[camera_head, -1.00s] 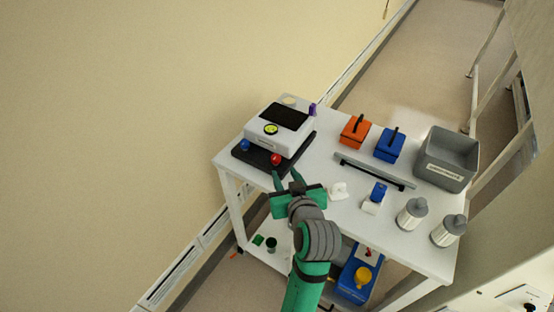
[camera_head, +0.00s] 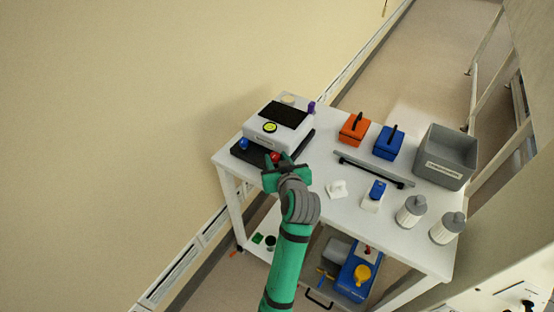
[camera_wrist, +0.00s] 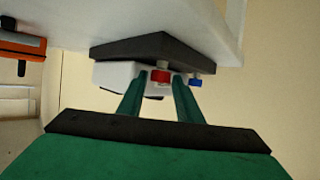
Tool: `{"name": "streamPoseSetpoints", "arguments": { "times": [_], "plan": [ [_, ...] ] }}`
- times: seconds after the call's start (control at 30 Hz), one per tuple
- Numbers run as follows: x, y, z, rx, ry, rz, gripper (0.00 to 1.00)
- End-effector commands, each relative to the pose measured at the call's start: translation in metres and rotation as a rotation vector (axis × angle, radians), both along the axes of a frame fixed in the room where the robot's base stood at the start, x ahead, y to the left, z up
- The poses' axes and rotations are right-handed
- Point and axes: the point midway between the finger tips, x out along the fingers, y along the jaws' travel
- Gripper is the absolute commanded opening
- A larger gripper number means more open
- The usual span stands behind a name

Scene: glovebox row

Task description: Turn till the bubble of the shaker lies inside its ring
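The shaker (camera_head: 272,125) is a white box with a black top on a dark base plate, at the left end of the white table. Its round yellow-green bubble level (camera_head: 269,127) is on the near side; the bubble's place in the ring is too small to tell. A blue knob (camera_head: 244,144) and a red knob (camera_head: 275,156) are at its front. My gripper (camera_head: 279,160) is at the red knob. In the wrist view the red knob (camera_wrist: 160,77) shows between the tips of my open fingers (camera_wrist: 159,90), with the blue knob (camera_wrist: 195,82) to its right. Contact cannot be told.
On the table (camera_head: 320,190) stand an orange case (camera_head: 355,129), a blue case (camera_head: 389,144), a grey bin (camera_head: 446,157), a grey bar (camera_head: 373,170) and two grey-lidded jars (camera_head: 411,210). A blue item with a yellow knob (camera_head: 361,274) is on the lower shelf.

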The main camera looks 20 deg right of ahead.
Motion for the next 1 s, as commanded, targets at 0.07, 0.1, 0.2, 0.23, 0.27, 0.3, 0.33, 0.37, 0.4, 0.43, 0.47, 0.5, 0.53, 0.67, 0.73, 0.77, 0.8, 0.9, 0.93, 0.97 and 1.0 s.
{"name": "streamPoseSetpoints", "arguments": {
  "times": [0.07, 0.1, 0.2, 0.23, 0.27, 0.3, 0.33, 0.37, 0.4, 0.43, 0.47, 0.5, 0.53, 0.67, 0.73, 0.77, 0.8, 0.9, 0.93, 0.97, 1.0],
  "plan": [
    [0.0, 0.0, 0.0, 0.0, 0.0, 0.0, 0.27],
    [0.0, 0.0, 0.0, 0.0, 0.0, 0.0, 0.18],
    [0.0, 0.0, 0.0, 0.0, 0.0, 0.0, 0.02],
    [0.0, 0.0, 0.0, 0.0, 0.0, 0.0, 0.02],
    [0.0, 0.0, 0.0, 0.0, 0.0, -0.001, 0.02],
    [0.0, 0.0, 0.0, 0.0, 0.0, -0.001, 0.02],
    [0.0, 0.0, 0.0, -0.001, 0.0, -0.002, 0.02],
    [0.0, 0.0, 0.0, -0.002, 0.0, -0.004, 0.02],
    [0.0, 0.0, 0.0, -0.002, 0.0, -0.008, 0.02],
    [0.0, 0.0, 0.0, -0.003, 0.001, -0.012, 0.02],
    [0.0, 0.001, 0.0, -0.002, 0.001, -0.016, 0.02],
    [0.0, 0.001, 0.0, -0.002, 0.0, -0.025, 0.02],
    [0.0, 0.002, 0.0, -0.003, 0.0, -0.034, 0.02],
    [0.0, 0.003, 0.0, -0.004, 0.001, -0.088, 0.02],
    [0.0, 0.004, 0.0, -0.004, 0.0, -0.13, 0.02],
    [0.001, 0.005, 0.0, -0.004, 0.0, -0.15, 0.02],
    [0.001, 0.006, 0.0, -0.004, 0.001, -0.177, 0.02],
    [0.002, 0.008, 0.001, -0.004, -0.001, -0.256, 0.02],
    [0.002, 0.009, 0.001, -0.004, -0.001, -0.281, 0.02],
    [0.003, 0.01, 0.001, -0.004, -0.001, -0.306, 0.02],
    [0.003, 0.011, 0.001, -0.003, -0.003, -0.34, 0.02]
  ]
}}
